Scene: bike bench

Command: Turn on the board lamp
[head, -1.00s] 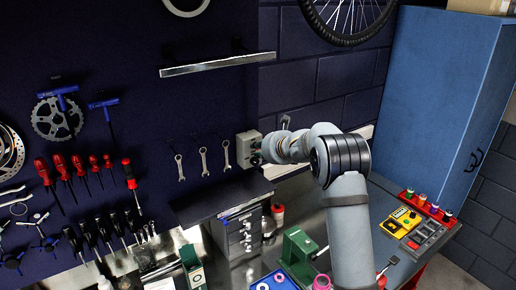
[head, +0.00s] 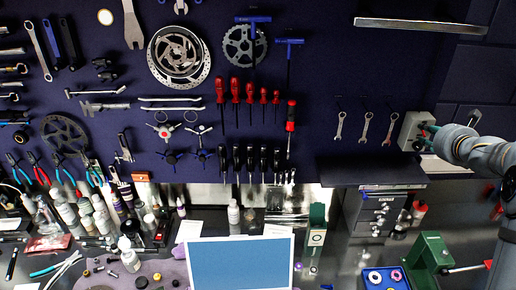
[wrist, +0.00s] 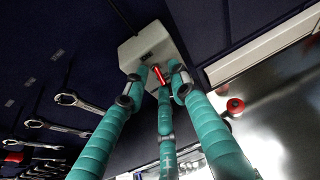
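A pale grey switch box (head: 412,130) is mounted on the dark tool board at the right in the head view. It also shows at the top of the wrist view (wrist: 140,48), with a small red lever (wrist: 159,76) on its near side. My gripper (head: 428,137) is at the box's right side. In the wrist view the teal fingers of my gripper (wrist: 160,74) converge around the red lever, very near or touching it. I cannot tell whether they grip it. A long pale bar (head: 420,25), possibly the board lamp, is above the box; no glow shows on it.
Several wrenches (head: 367,127) hang left of the box. A dark shelf (head: 372,170) with a small drawer unit (head: 378,212) is below it. A red-capped bottle (head: 418,212) and a green vise-like tool (head: 428,255) stand on the bench underneath.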

